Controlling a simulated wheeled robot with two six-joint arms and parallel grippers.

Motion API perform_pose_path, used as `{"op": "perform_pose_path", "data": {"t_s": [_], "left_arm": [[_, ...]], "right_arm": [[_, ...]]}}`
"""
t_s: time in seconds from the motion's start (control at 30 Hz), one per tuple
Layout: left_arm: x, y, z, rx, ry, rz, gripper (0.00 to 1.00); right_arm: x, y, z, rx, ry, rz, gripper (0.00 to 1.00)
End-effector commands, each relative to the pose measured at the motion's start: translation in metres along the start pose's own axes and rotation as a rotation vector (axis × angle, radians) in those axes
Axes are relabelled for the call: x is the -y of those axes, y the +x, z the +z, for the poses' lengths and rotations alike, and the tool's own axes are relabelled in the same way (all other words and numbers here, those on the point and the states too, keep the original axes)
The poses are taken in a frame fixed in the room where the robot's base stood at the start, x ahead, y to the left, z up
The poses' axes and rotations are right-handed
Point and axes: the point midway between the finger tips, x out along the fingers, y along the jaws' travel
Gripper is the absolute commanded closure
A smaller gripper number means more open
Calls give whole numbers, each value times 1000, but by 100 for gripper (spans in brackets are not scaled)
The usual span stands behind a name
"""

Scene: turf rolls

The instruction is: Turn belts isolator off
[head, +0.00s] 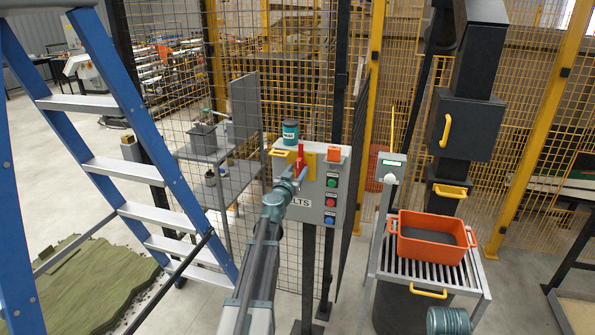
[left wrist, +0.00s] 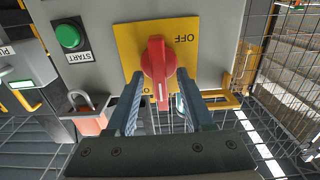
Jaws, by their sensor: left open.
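The isolator's red handle (head: 300,156) stands on a yellow plate (head: 309,166) on a grey control box (head: 318,213) lettered "LTS", the rest hidden by my arm. In the left wrist view the red handle (left wrist: 157,62) has its white-marked end pointing down, toward a label partly hidden by a finger. The word OFF is upside down at the upper right of the yellow plate (left wrist: 128,40). My left gripper (left wrist: 160,82) is open, one finger on each side of the handle, with gaps showing. In the head view my left gripper (head: 291,183) is in front of the box. My right gripper is not in view.
Green, red and blue buttons (head: 330,202) line the box's right side. An orange padlock (left wrist: 88,121) is by the plate; a teal tin (head: 290,132) stands above. A blue ladder (head: 120,130) is at left, an orange tub (head: 432,240) on a slatted stand at right. Mesh fencing stands behind.

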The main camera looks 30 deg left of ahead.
Motion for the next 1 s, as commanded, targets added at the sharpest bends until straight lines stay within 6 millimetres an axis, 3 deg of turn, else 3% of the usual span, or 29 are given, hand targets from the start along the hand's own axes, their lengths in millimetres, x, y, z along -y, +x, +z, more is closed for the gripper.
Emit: {"op": "perform_pose_path", "data": {"t_s": [0.1, 0.33, 0.63, 1.0], "left_arm": [[0, 9, 0, 0, 0, 0, 48], [-1, 8, 0, 0, 0, 1, 48], [0, 8, 0, 0, 0, 1, 100], [0, 8, 0, 0, -13, 1, 100]], "right_arm": [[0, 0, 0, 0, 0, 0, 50], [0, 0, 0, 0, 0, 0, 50], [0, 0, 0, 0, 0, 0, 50], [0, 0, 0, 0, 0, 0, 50]]}}
